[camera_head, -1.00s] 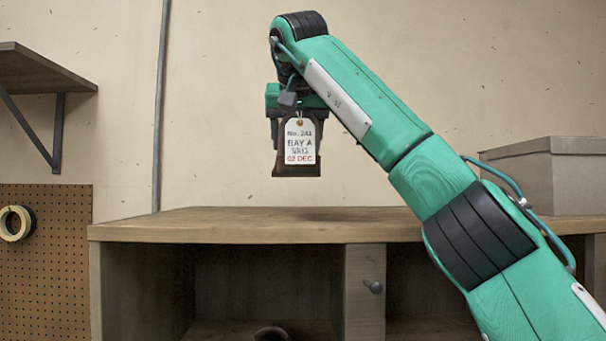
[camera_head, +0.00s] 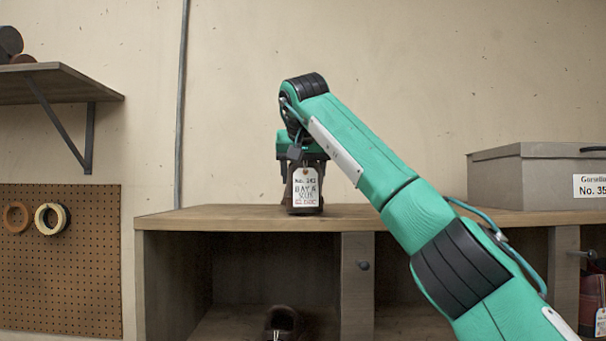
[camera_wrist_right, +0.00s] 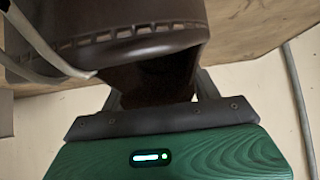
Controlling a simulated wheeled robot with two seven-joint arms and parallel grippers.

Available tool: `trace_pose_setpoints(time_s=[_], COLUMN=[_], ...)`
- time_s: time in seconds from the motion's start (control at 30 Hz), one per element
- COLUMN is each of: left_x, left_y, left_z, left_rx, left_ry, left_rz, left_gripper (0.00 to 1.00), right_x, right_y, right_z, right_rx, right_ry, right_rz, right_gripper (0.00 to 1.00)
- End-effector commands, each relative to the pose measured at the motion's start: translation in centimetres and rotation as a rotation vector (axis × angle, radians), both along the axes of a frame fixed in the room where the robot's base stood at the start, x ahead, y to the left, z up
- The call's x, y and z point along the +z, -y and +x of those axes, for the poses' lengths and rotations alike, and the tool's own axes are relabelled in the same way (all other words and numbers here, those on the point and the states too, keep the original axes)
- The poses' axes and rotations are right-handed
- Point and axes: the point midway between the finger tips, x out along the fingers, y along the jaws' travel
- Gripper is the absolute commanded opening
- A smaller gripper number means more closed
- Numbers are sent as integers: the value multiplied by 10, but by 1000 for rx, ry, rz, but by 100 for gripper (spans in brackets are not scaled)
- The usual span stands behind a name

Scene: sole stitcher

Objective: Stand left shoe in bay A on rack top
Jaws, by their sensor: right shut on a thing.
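My right gripper (camera_head: 306,168) is shut on a dark brown leather shoe (camera_head: 304,211), seen end-on. A white tag reading "BAY A" (camera_head: 306,186) hangs in front and hides much of it. The shoe is at the rack top (camera_head: 235,217), low over the boards; I cannot tell whether it touches. In the right wrist view the stitched brown shoe (camera_wrist_right: 135,25) fills the upper left, close against the gripper (camera_wrist_right: 158,92). No bay A marking shows on the rack top. My left gripper is out of view.
A brown shoe (camera_head: 282,322) sits in the cubby below. A grey lidded box (camera_head: 520,180) stands at the right of the rack top. A wall shelf (camera_head: 60,85) is at upper left. The rack top left of the held shoe is clear.

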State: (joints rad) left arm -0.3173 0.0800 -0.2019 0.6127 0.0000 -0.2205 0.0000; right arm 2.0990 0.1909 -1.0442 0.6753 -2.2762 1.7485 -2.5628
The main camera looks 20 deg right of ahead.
Motion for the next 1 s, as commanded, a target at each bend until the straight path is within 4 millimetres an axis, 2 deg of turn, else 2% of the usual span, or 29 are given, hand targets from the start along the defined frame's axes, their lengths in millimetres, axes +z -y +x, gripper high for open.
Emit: trace_pose_setpoints(time_s=[0.07,0.1,0.2,0.3,0.4,0.57,0.73,1.0], left_x=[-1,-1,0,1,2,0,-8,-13], left_y=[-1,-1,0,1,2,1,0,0], left_z=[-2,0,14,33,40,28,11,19], left_rx=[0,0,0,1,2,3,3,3], left_ry=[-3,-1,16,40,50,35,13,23], left_rz=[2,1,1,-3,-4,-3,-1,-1], left_gripper=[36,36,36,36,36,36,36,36], right_x=[-3,-4,-3,-3,-2,1,18,61], right_y=[1,1,0,0,0,0,-5,-17], right_z=[1,1,1,0,0,-2,-19,-59], right_rx=[-1,-1,-1,-1,-1,-1,-1,-1], right_ry=[0,-2,-2,-1,-1,0,2,3], right_rz=[-1,-1,0,0,0,0,-1,-2], right_gripper=[25,68,85,85,85,85,85,85])
